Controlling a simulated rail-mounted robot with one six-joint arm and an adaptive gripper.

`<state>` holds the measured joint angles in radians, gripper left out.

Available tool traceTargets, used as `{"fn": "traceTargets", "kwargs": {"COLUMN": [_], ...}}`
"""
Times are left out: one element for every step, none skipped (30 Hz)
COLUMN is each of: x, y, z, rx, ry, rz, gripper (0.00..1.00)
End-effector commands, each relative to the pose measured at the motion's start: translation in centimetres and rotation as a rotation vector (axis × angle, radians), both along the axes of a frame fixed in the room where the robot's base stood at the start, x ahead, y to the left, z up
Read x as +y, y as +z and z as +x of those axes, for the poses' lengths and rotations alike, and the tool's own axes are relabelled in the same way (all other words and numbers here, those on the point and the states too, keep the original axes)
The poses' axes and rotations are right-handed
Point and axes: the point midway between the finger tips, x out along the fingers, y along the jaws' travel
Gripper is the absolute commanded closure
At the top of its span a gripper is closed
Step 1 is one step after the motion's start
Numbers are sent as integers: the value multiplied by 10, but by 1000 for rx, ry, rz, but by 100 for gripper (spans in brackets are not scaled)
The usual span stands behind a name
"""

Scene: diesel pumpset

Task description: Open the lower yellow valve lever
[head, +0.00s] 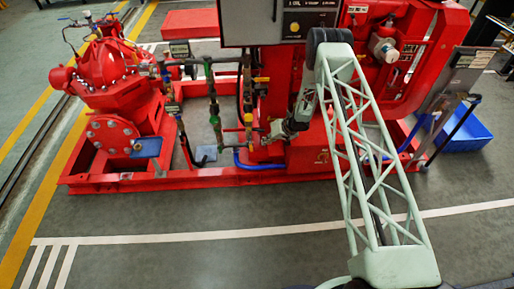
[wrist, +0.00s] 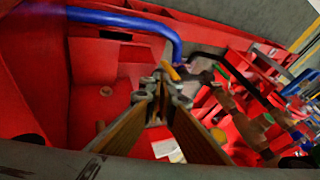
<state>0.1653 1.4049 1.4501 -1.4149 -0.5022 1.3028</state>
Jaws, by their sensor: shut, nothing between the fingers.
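My gripper (wrist: 160,90) is shut and empty; its two fingers meet near the middle of the wrist view. A small yellow lever (wrist: 172,73) shows just beyond the fingertips, partly hidden by them. I cannot tell whether they touch. In the head view my gripper (head: 266,140) is at the lower pipework, right of the vertical pipes. A small yellow part (head: 248,118) shows on the lower pipe there, and another yellow lever (head: 261,79) sits higher up. The exact angle of the lower lever is not clear.
A blue hose (wrist: 130,18) curves close to the fingertips. Pipes with green and yellow parts (wrist: 235,110) crowd the right of the wrist view. The red base frame (head: 200,180) lies below. A blue bin (head: 465,132) stands on the floor at right.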

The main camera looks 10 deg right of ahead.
Motion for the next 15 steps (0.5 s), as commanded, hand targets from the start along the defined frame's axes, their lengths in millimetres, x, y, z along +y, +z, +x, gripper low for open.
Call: {"fn": "traceTargets", "kwargs": {"x": [0,0,0,0,1,1,1,2,3,3,4,6,7,8,10], "y": [0,0,0,-1,-1,-2,-3,-4,-6,-8,-10,-12,-14,-16,-19], "z": [0,0,0,0,0,1,1,1,2,3,3,4,6,7,9], "rx": [0,0,0,0,0,0,1,1,1,1,1,1,1,1,0], "ry": [0,0,0,0,0,0,0,0,0,0,0,0,0,0,0], "rz": [0,0,0,0,0,0,0,0,0,0,0,0,-1,-1,-1], "gripper": [100,100,100,100,100,100,100,100,100,100,100,100,100,100,100]}}
